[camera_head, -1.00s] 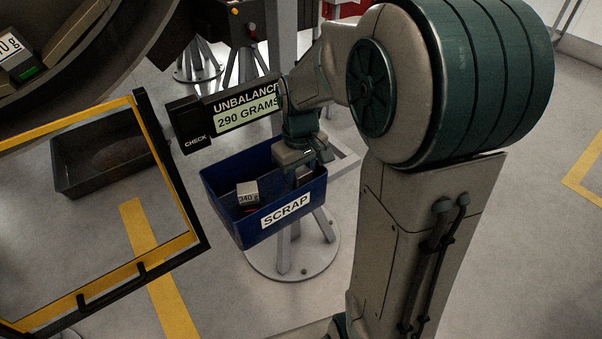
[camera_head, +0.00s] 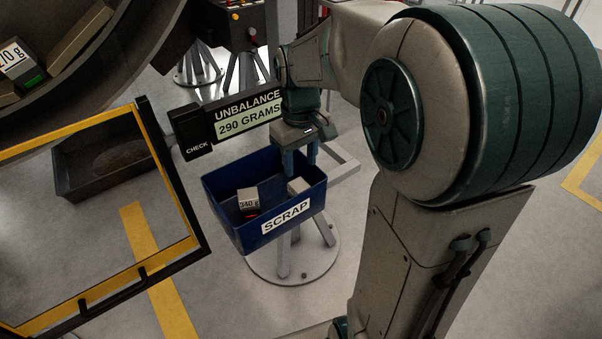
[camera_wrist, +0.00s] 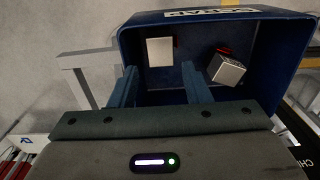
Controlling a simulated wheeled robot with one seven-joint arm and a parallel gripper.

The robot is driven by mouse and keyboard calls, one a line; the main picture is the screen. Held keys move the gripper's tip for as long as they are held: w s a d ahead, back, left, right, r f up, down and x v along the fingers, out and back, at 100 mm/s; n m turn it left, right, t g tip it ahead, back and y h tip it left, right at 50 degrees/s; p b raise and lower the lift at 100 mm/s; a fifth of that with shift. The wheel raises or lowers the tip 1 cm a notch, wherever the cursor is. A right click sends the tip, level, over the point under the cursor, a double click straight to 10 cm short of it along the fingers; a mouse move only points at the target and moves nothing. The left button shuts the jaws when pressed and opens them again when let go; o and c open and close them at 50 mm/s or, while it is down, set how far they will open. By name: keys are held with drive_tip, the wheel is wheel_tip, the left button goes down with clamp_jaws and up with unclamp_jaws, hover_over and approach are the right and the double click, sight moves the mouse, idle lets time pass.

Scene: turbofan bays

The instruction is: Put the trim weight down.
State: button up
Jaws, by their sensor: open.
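Two small metal blocks lie inside the blue SCRAP bin (camera_head: 232,231). One trim weight (camera_head: 248,198) is marked 340 g and has a red patch; it also shows in the wrist view (camera_wrist: 227,70). The other weight (camera_head: 299,186) lies at the bin's right side, its label not readable; in the wrist view it shows as a plain pale block (camera_wrist: 160,52) just beyond the fingertips. My gripper (camera_head: 300,164) is above the bin's right part, pointing down, open and empty. In the wrist view its two fingers (camera_wrist: 158,78) are apart with nothing between them.
A display (camera_head: 245,118) reading UNBALANCE 290 GRAMS, with a CHECK box (camera_head: 195,144), stands behind the bin. A yellow-edged frame (camera_head: 185,212) is at left. A block marked 270 g (camera_head: 20,64) sits in the round casing at upper left.

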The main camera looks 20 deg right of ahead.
wheel_tip(320, 180, up, 6)
drive_tip(key=f, duration=0.1)
drive_tip(key=s+f+m+t, duration=0.1)
drive_tip(key=s+f+m, duration=0.1)
drive_tip(key=s, duration=0.4)
drive_tip(key=s+a+f+m+t, duration=0.1)
drive_tip(key=s+f, duration=0.2)
drive_tip(key=s, duration=0.4)
drive_tip(key=shift+a+m+t, duration=0.25)
drive_tip(key=shift+m+t, duration=0.15)
drive_tip(key=shift+s+f, duration=0.1)
drive_tip(key=shift+r+p, duration=0.4)
drive_tip(key=shift+p, duration=0.05)
